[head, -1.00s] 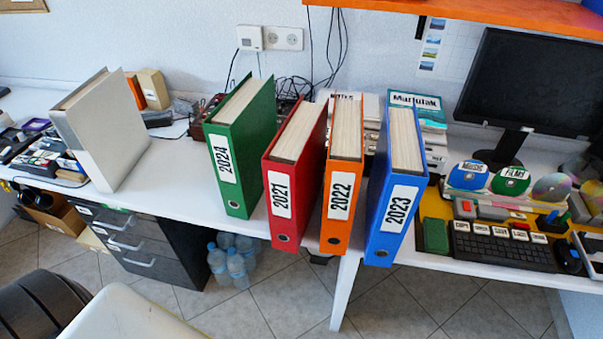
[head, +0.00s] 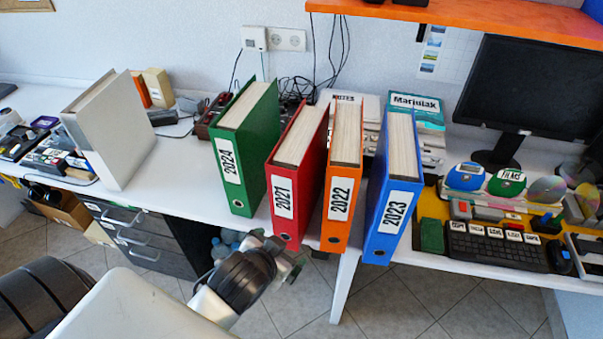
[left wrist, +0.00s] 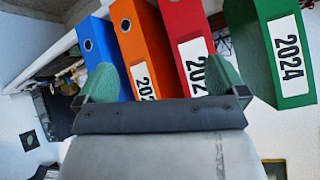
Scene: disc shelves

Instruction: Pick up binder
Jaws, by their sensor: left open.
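Several binders stand upright on the white desk (head: 180,195): green 2024 (head: 231,172), red 2021 (head: 283,203), orange 2022 (head: 338,203) and blue 2023 (head: 388,210). A plain light-grey binder (head: 105,135) stands apart at the left. My left gripper (head: 282,254) is in front of the desk edge, low before the green and red binders. In the left wrist view its green fingertips (left wrist: 164,78) are spread apart and empty, with the orange (left wrist: 133,30) and red (left wrist: 183,25) binders behind the gap. Blue (left wrist: 97,38) and green (left wrist: 284,50) lie to either side. My right gripper is not in view.
A keyboard (head: 497,247), upright discs and a monitor (head: 531,100) occupy the desk's right side. An orange shelf (head: 470,17) hangs above. Bare desk lies between the grey and green binders.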

